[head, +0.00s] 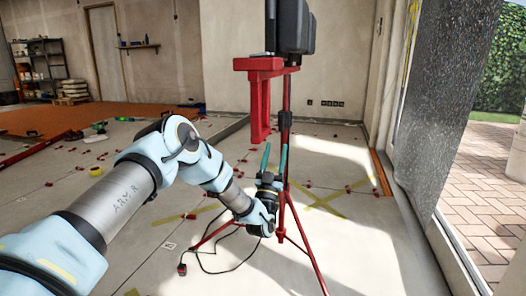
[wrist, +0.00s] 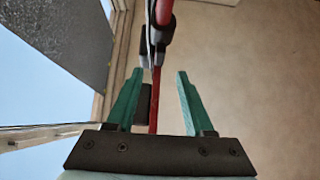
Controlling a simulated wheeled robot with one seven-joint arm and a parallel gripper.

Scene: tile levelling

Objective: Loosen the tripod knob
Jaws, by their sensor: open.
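The red tripod (head: 287,95) stands on the floor in the middle of the head view, its legs spread. A black collar (head: 285,119) sits on its post, just above my gripper. I cannot clearly pick out the knob in the head view. My gripper (head: 275,148) is open and points up beside the post, below the collar. In the wrist view, the red post (wrist: 154,100) shows between the two teal fingers (wrist: 160,73). The black collar (wrist: 160,45) is beyond the fingertips. A dark block (wrist: 143,104) shows beside the left finger; I cannot tell whether it touches.
A black box-shaped device (head: 291,25) and a red bracket (head: 262,66) are at the tripod's top. A black cable (head: 215,270) lies by the legs. Small red pieces (head: 192,216) dot the floor. Shelving (head: 38,65) stands far left.

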